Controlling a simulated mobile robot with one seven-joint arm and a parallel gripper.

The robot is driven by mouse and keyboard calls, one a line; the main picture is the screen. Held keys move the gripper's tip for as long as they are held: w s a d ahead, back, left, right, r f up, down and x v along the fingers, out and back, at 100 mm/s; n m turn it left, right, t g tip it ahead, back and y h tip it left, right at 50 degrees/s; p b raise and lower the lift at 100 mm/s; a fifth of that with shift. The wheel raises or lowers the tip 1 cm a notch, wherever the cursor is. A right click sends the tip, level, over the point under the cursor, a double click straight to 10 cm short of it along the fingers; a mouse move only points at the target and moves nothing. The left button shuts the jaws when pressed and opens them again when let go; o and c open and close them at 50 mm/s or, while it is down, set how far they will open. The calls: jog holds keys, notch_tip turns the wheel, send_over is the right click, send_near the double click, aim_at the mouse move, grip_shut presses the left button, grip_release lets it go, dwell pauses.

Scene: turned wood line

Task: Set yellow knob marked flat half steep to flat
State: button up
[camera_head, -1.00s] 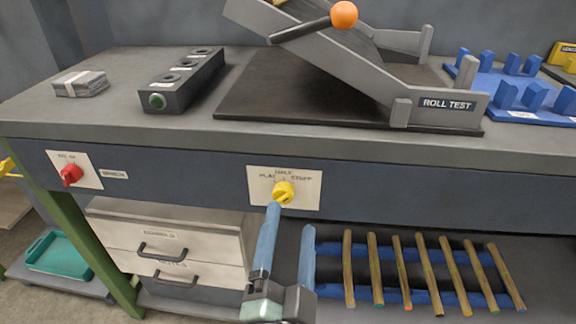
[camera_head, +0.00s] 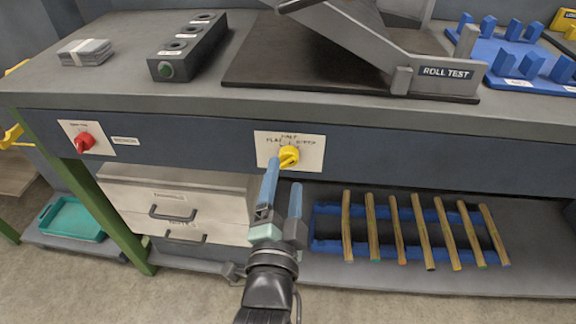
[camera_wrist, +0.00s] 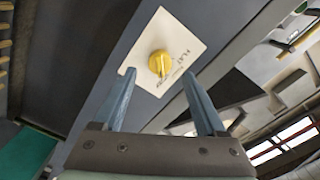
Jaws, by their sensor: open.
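The yellow knob (camera_head: 289,156) sits on a cream plate (camera_head: 313,147) on the bench's dark front panel. The plate carries the words flat, half and steep, small and partly blurred. My gripper (camera_head: 283,172) is in front of and just below the knob, its blue fingers pointing up at it. The left fingertip lies close by the knob's lower left in the head view. In the wrist view the knob (camera_wrist: 159,64) shows beyond and between the open fingers (camera_wrist: 162,84), with nothing held. I cannot tell exactly which mark the knob points to.
A red knob (camera_head: 84,143) is on another plate to the left. Drawers (camera_head: 170,207) are below left, and a blue rack (camera_head: 325,246) with several wooden sticks is below right. The roll test ramp (camera_head: 440,71) and a green-button box (camera_head: 186,50) stand on the bench top.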

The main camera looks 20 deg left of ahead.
aim_at(288, 165)
jog(key=shift+b+x, duration=0.35)
jog(key=shift+x, duration=1.95)
jog(key=shift+c, duration=0.3)
grip_shut()
